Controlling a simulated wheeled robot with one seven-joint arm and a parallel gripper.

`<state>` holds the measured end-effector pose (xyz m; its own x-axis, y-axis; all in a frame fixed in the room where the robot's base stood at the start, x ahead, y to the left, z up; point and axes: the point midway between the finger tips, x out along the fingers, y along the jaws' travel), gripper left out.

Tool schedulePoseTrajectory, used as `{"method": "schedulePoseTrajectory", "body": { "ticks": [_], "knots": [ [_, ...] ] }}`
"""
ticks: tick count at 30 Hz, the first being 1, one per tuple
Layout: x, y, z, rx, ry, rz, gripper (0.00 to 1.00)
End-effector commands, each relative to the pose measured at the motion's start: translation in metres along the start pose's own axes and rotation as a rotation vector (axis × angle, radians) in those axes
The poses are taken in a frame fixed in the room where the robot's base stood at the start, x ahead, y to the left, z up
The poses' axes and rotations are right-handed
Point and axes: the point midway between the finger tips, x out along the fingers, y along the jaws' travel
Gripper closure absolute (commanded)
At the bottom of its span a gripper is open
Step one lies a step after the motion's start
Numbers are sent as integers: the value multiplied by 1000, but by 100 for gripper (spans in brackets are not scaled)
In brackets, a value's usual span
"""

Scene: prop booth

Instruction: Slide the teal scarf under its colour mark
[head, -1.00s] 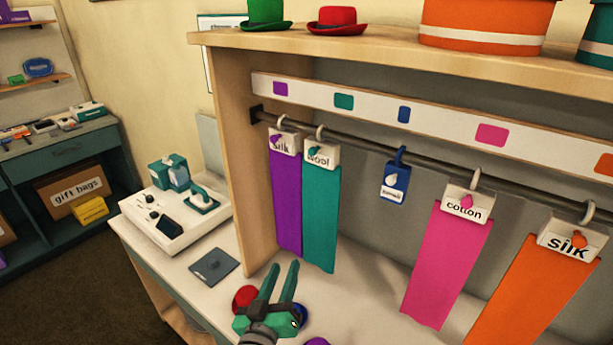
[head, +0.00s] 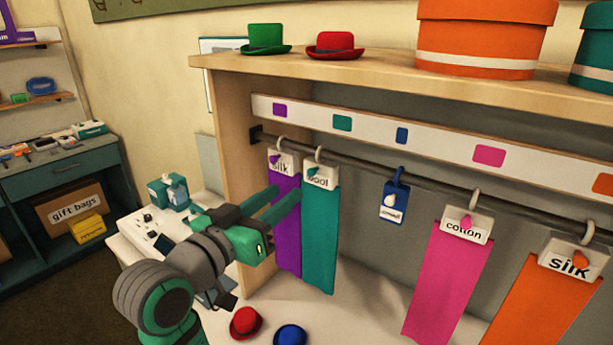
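The teal scarf (head: 320,245) hangs from a white-topped hanger labelled wool (head: 320,176) on the rail. It is left of the teal colour mark (head: 342,123) on the white strip above. The purple scarf (head: 287,245) hangs close beside it on the left, under the purple mark (head: 280,110). My gripper (head: 287,192) is raised, with its two green fingers apart and nothing seen between them. The fingertips overlap the purple scarf in the picture, and the right one reaches the teal scarf's left edge. I cannot tell whether they touch.
The rail (head: 357,174) also carries a blue tag (head: 394,202), a pink scarf (head: 445,285) and an orange scarf (head: 540,300). Free rail lies between the teal scarf and the blue tag. A red hat (head: 245,323) and a blue hat (head: 290,335) sit on the counter below.

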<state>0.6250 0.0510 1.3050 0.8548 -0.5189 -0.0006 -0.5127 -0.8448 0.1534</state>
Motion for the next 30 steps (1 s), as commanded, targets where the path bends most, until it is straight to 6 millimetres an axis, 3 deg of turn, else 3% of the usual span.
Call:
{"method": "schedulePoseTrajectory", "body": {
  "ticks": [15, 21, 30],
  "knots": [
    [83, 1, 0, -2, 0, 2, 67],
    [99, 1, 0, 0, 1, 1, 67],
    [101, 0, 0, 0, 1, 0, 67]
  ]
}}
